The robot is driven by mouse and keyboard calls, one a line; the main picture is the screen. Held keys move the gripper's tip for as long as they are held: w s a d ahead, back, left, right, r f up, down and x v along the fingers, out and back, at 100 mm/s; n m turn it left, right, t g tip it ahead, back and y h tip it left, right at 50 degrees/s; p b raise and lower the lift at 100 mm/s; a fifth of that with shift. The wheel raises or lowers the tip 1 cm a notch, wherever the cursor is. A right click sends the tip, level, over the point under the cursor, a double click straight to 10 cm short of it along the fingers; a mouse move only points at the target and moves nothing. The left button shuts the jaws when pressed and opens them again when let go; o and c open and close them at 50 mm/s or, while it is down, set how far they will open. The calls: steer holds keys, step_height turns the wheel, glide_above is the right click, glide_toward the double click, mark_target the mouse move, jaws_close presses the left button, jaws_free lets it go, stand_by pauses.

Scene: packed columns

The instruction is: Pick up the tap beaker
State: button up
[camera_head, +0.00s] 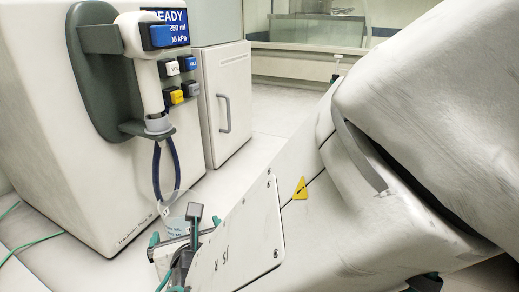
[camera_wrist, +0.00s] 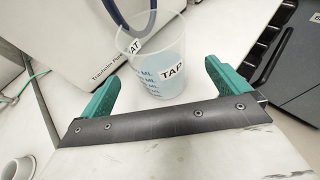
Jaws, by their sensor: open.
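The tap beaker (camera_wrist: 167,88) is a clear cup with a "TAP" label, blue volume marks and bluish contents. In the wrist view it stands upright just ahead of my gripper (camera_wrist: 162,74), roughly midway between the two green fingers. My gripper is open, and a gap shows on each side of the beaker. In the head view the beaker (camera_head: 177,224) is small and partly hidden by my gripper (camera_head: 184,242). I cannot tell how far the fingers reach around it.
A white machine (camera_head: 50,140) with a hand piece (camera_head: 140,45) stands close behind the beaker. Its dark blue hose (camera_head: 156,170) hangs down near the beaker's rim. A white cabinet (camera_head: 222,90) stands farther back. A dark case (camera_wrist: 295,70) is at right in the wrist view.

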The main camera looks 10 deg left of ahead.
mark_target(173, 209)
steer(key=x, duration=0.6)
steer(key=shift+a, duration=0.2)
steer(key=c, duration=1.2)
steer(key=shift+c, duration=0.4)
steer(key=shift+r, duration=0.1)
